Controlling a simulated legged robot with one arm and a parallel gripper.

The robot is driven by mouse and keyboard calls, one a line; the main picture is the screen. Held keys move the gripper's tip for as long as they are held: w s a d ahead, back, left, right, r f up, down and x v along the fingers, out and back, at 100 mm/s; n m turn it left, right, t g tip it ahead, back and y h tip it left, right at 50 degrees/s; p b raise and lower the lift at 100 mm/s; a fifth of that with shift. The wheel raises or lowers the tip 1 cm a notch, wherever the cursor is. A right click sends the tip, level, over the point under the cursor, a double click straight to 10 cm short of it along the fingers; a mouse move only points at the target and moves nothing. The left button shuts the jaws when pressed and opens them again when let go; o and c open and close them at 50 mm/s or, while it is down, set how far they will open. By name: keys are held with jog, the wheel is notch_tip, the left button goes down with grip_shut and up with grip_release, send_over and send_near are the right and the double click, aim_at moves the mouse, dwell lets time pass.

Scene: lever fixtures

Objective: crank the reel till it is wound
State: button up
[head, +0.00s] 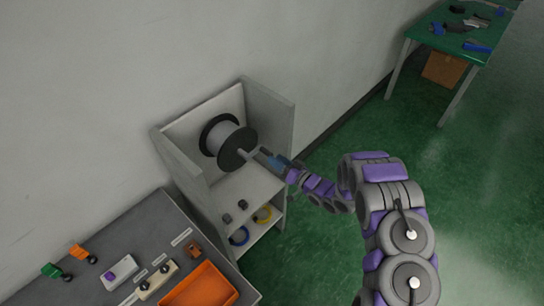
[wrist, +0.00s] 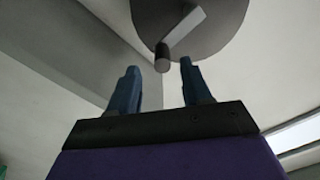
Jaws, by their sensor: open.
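The reel (head: 228,140) is a pale drum between dark round flanges, mounted in a grey open cabinet (head: 270,110) against the wall. A light crank arm with a short dark handle stands out from its near flange (head: 238,149). In the wrist view the crank arm (wrist: 184,26) slants across the dark flange, and the handle (wrist: 162,58) points toward me. My gripper (wrist: 158,78) is open, with one blue finger on each side below the handle. The handle appears between and just beyond the fingertips; no contact shows. In the head view my gripper (head: 270,158) is beside the crank.
The cabinet's side walls flank the reel. A grey bench (head: 110,244) with an orange tray (head: 203,288) stands at lower left. A green table (head: 440,36) is far right. Green floor is open between.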

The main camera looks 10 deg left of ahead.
jog(key=v, duration=1.2)
jog(key=shift+s, duration=0.35)
jog(key=shift+f, duration=0.15)
